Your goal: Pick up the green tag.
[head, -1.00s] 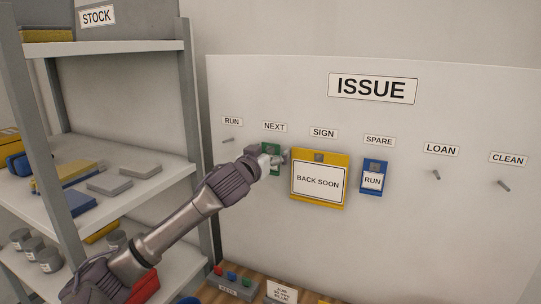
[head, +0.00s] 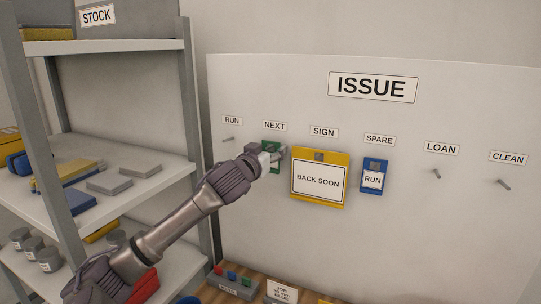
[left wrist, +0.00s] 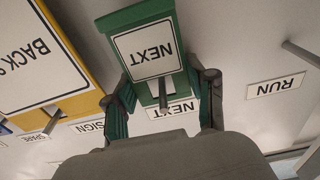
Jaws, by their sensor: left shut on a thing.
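The green tag (head: 270,146) hangs under the NEXT label on the board, partly hidden by my left gripper (head: 272,158) in the head view. In the left wrist view the green tag (left wrist: 145,48) appears upside down, with a white NEXT plate on it. The fingers of my left gripper (left wrist: 163,92) stand on either side of the tag, shut on it. A peg sticks out by the tag between the fingers. The tag still appears to be at its peg. My right gripper is not in view.
A yellow BACK SOON sign (head: 319,178) hangs close to the right of the tag, with a blue RUN tag (head: 373,178) beyond it. The RUN peg (head: 228,139) at left is bare. A grey shelf (head: 110,205) stands at left.

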